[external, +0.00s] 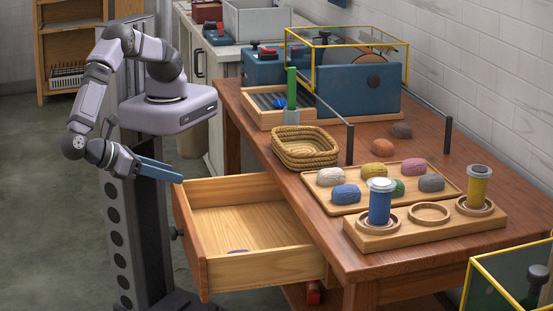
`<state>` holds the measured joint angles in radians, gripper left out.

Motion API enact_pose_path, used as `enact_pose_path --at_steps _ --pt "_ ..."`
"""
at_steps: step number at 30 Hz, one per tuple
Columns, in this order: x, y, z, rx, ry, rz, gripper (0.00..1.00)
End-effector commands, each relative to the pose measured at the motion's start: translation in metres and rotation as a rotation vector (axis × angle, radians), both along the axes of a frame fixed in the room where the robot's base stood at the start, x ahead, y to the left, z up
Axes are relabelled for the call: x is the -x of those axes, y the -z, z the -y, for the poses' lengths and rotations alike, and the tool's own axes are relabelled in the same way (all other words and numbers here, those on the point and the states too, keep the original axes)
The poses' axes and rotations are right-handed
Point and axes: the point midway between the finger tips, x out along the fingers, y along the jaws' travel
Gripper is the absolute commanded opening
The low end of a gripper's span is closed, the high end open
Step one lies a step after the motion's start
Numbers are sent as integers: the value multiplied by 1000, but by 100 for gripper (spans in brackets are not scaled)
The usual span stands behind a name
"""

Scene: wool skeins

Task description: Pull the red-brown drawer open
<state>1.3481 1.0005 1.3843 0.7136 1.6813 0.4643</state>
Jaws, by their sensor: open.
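The red-brown drawer (186,240) stands pulled well out of the left side of the wooden table. Its pale wooden inside is in plain view, with a small flat purple thing (238,251) on its floor. A dark knob (176,232) shows on the drawer's outer face. My gripper (170,172), with blue fingers, is above the drawer front's far end, close to its top edge. It is open, with nothing seen between the fingers. I cannot tell whether a finger touches the drawer front.
On the table (350,248) are a woven basket (305,147), a tray (447,191) of several wool skeins, and a wooden holder (400,240) with a blue and a yellow spool. Yellow-framed cases stand at the back and at lower right.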

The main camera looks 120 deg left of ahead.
Motion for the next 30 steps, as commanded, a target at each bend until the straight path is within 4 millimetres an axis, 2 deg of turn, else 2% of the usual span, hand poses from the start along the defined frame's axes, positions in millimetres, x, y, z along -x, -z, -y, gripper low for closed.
enact_pose_path --at_steps 1,3,4,6,10,14,18,21,24,30 --pt "-7 -33 -16 -1 -34 -11 47" --pt "-13 -47 -35 23 -59 -48 47" --pt "-14 -47 -43 41 -62 -73 47" --pt "-13 -35 -56 98 -48 -142 47" --pt "5 16 -60 207 22 -274 47" --pt "23 56 -53 314 87 -382 47" --pt "32 79 -27 437 154 -447 47" --pt "35 87 -9 502 195 -471 47" --pt "36 91 1 535 220 -485 47" --pt "36 93 4 539 236 -495 47"
